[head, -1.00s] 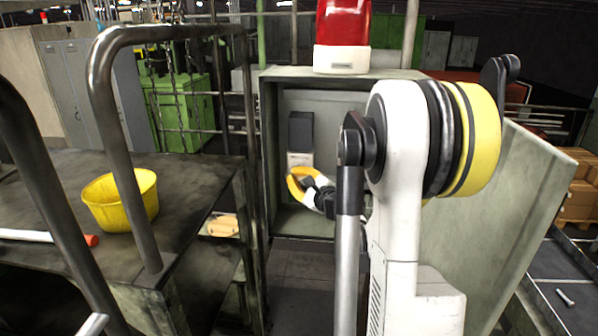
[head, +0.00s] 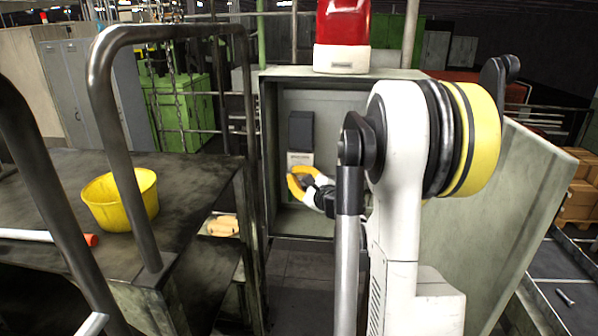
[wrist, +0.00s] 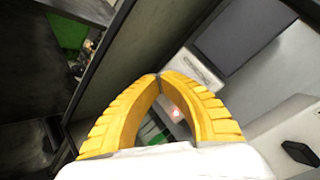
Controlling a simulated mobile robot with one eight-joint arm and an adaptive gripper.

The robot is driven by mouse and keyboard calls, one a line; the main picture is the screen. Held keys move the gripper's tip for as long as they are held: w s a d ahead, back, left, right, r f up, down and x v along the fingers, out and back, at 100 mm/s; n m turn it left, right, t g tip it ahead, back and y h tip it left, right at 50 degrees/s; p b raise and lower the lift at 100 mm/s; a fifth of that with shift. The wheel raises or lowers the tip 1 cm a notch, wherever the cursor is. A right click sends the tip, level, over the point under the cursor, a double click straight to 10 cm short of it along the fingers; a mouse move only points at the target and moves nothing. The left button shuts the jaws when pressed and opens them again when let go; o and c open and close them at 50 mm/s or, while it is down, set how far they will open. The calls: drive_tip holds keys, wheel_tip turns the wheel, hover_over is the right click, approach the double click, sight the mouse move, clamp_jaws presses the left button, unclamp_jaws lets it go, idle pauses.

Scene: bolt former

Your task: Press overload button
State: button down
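The open grey cabinet (head: 268,150) stands in the middle of the head view. A dark grey box (head: 300,131) is on its back wall, with a pale labelled panel (head: 299,158) just below. My gripper (head: 292,176) is inside the cabinet opening, in front of and just below that panel. In the wrist view, the yellow fingers of my gripper (wrist: 159,76) bow outward and their tips meet, with nothing seen between the tips. A small pinkish lit spot (wrist: 175,112) shows through the gap behind the tips. I cannot tell whether it is the overload button.
The cabinet door (head: 500,220) stands open on the right. A red beacon (head: 343,25) sits on top of the cabinet. On the left are a dark metal railing (head: 103,110) and a platform with a yellow bucket (head: 122,201).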

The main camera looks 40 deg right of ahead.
drive_tip(key=shift+w+d, duration=0.2)
idle(0.3)
drive_tip(key=shift+s+a, duration=0.3)
drive_tip(key=shift+a, duration=0.05)
drive_tip(key=shift+b, duration=0.3)
drive_tip(key=shift+s+a+b, duration=0.35)
drive_tip(key=shift+s+a, duration=1.6)
drive_tip(key=shift+a, duration=0.3)
